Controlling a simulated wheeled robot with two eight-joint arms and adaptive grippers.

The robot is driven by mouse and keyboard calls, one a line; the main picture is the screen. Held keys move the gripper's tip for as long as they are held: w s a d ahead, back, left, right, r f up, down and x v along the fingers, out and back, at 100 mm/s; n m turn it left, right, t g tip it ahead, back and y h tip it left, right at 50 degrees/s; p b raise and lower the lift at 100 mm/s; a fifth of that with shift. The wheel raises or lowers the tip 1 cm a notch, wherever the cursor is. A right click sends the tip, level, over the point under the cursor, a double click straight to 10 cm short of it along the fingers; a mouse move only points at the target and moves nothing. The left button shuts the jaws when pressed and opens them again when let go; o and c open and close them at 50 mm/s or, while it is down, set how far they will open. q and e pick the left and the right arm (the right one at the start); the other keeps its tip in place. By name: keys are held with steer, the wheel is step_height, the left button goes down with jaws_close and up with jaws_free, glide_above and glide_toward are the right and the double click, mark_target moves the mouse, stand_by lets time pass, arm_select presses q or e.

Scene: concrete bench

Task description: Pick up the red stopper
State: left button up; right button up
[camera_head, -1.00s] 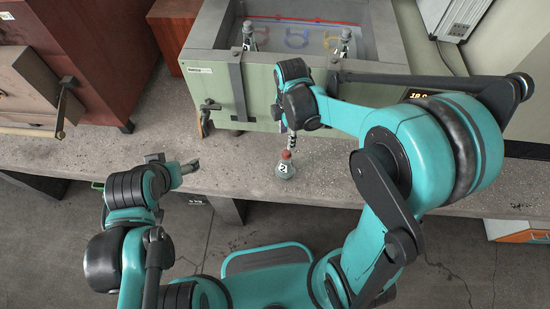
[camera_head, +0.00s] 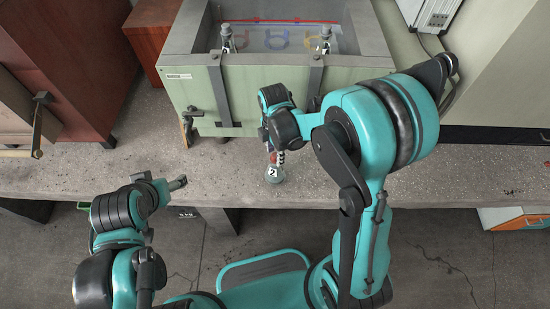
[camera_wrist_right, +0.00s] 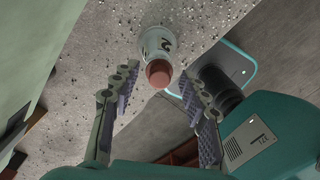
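A green-sided open box (camera_head: 260,92) stands behind the flask, with dark straps down its front. Two more small vessels stand inside it, at left (camera_head: 227,40) and right (camera_head: 326,36), near coloured rings. The concrete bench (camera_head: 440,183) is clear to the right of the flask.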

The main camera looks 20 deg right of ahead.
steer(key=c, duration=0.7)
